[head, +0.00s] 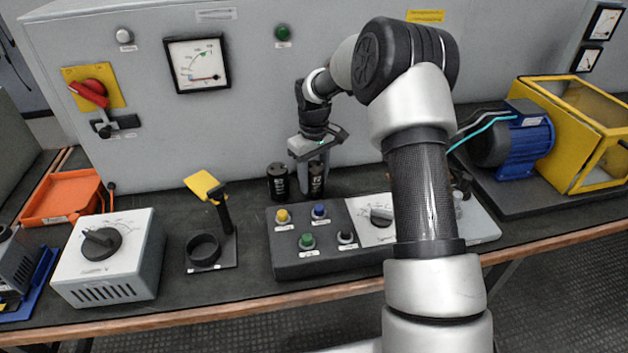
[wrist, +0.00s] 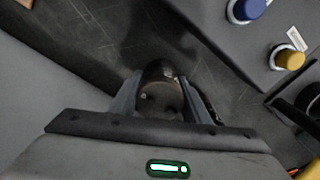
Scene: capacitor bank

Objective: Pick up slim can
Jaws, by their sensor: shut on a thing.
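The slim can (head: 317,181) is a dark cylinder with pale lettering, standing at the back of the bench behind the button box. My gripper (head: 313,176) reaches down over it with a finger on each side, shut on it. In the wrist view, the can's round dark top (wrist: 160,88) sits between the two fingers of my gripper (wrist: 160,98). The fingers hide part of its side. I cannot tell whether its base touches the bench. A second dark can (head: 277,182) stands just to the left, apart from the held one.
The button box (head: 300,265) with coloured buttons lies just in front. The grey cabinet wall (head: 240,130) rises close behind. A black stand with a ring (head: 203,250) and a white dial box (head: 110,258) are left. A blue motor (head: 515,140) is right.

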